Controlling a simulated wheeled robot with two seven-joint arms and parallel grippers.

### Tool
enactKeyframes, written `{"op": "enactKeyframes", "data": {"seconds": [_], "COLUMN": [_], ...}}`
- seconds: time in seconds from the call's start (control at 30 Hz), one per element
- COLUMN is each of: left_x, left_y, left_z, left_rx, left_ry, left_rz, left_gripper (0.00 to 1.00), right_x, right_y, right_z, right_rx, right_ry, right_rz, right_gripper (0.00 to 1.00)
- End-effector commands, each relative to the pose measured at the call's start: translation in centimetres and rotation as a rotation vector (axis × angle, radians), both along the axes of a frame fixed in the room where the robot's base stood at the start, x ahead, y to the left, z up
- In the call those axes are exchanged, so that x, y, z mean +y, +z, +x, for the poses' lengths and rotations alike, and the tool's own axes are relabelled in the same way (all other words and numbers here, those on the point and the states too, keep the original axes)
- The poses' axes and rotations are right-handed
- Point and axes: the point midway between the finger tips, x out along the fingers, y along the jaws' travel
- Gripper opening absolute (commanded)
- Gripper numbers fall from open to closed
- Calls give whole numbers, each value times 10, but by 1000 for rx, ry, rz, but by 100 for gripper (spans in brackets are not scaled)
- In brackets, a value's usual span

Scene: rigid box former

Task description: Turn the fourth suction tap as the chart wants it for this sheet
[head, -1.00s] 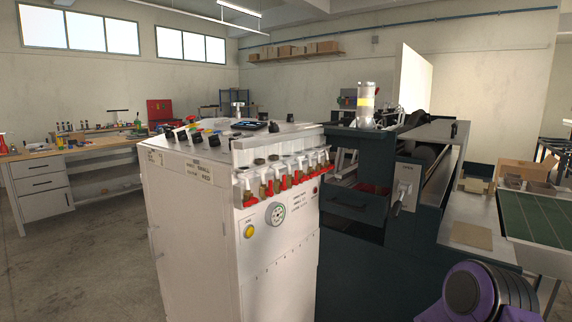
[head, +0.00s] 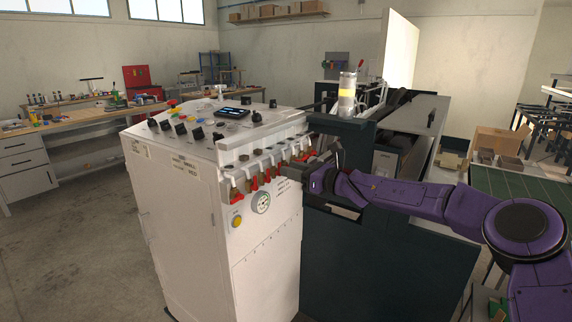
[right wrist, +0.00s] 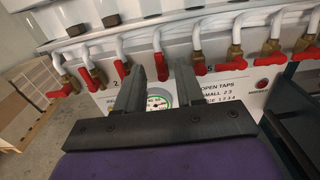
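A row of several suction taps with red handles and brass bodies (head: 254,184) runs along the top front edge of the white cabinet (head: 270,260). In the right wrist view the row (right wrist: 235,67) shows close up, with white pipes above. My right gripper (head: 290,172) is at the row. In the wrist view its two dark fingers (right wrist: 162,80) are apart, with no handle clearly gripped. My left gripper is out of view.
A round gauge (head: 261,201) and a yellow button (head: 237,221) sit below the taps. Knobs and a small screen (head: 232,112) are on the cabinet top. A dark machine (head: 345,260) stands close on the right. A workbench (head: 60,128) is behind left.

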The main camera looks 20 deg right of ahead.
Motion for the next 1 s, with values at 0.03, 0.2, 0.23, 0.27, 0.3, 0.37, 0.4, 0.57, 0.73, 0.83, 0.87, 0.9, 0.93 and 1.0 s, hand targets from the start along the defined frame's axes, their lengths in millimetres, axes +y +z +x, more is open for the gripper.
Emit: {"op": "enactKeyframes", "data": {"seconds": [0.03,0.2,0.23,0.27,0.3,0.37,0.4,0.57,0.73,0.83,0.87,0.9,0.93,1.0], "left_x": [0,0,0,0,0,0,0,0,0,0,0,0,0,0], "left_y": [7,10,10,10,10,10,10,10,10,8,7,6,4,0], "left_z": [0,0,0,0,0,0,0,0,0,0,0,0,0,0], "left_rx": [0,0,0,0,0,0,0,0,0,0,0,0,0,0], "left_ry": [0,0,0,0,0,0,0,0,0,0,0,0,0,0], "left_rz": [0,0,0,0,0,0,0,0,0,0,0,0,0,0], "left_gripper": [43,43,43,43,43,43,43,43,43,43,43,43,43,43], "right_x": [6,15,16,17,17,17,17,17,16,16,16,17,17,17], "right_y": [2,0,0,0,-1,-1,-1,-1,-1,-1,-2,-2,-2,-3], "right_z": [7,20,21,21,21,21,21,21,21,21,21,21,21,20], "right_rx": [2,0,0,0,1,1,1,1,0,-2,-5,-9,-13,-28], "right_ry": [1,0,0,0,0,0,0,0,0,0,0,0,0,0], "right_rz": [-4,-3,-3,-3,-2,-2,-2,-2,-3,-6,-9,-13,-19,-36], "right_gripper": [37,37,37,37,37,37,37,5,0,0,0,0,0,0]}}
